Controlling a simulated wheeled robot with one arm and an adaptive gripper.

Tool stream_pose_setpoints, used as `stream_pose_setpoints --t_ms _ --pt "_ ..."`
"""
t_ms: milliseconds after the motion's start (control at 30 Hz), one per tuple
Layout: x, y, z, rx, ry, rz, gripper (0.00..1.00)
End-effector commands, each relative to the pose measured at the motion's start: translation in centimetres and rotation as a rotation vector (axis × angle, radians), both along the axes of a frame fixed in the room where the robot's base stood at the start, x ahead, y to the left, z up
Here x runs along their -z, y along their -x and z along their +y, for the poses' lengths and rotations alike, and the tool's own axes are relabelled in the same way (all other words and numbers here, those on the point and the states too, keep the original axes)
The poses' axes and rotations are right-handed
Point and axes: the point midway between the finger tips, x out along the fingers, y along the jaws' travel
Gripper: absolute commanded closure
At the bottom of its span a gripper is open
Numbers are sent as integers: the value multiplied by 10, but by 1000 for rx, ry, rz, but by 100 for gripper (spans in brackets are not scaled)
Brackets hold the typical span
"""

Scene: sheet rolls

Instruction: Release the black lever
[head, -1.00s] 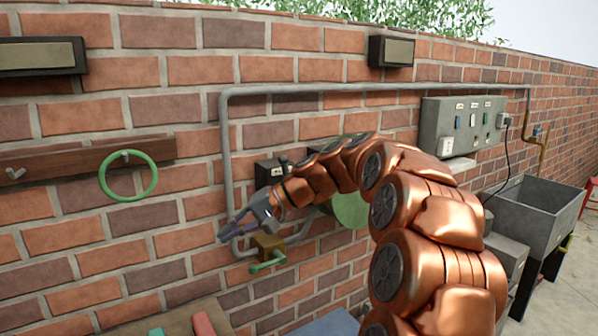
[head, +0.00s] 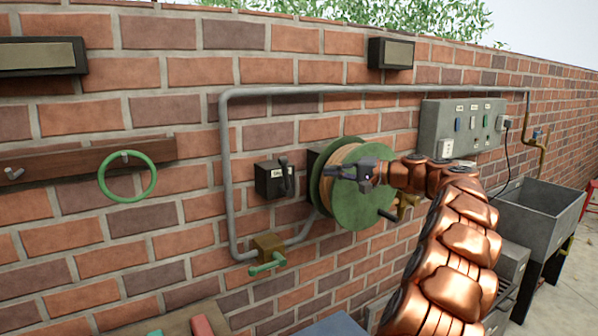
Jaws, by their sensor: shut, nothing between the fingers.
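A small black box (head: 268,184) with a white label is fixed to the brick wall. The black lever (head: 284,174) is on its right side and looks roughly upright. My gripper (head: 332,171) is in front of the green hose reel, to the right of the lever and apart from it in the picture. Its fingers point left and are shut on nothing. My gripper hides part of the reel's face.
The green hose reel (head: 362,205) stands out from the wall, with a black crank handle (head: 388,214). A grey pipe (head: 224,170) bends around the box's left side to a brass valve with a green handle (head: 266,265). A grey switch panel (head: 460,125) is to the right.

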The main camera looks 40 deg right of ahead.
Motion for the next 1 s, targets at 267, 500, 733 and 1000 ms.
stream_pose_setpoints --t_ms 267,500,733,1000 --pt "0 -8 5 -2 -2 1 100" --pt "4 -39 24 -5 -3 5 100" --pt "7 -69 42 -4 -1 4 100" --pt "10 -86 51 -2 0 3 100"
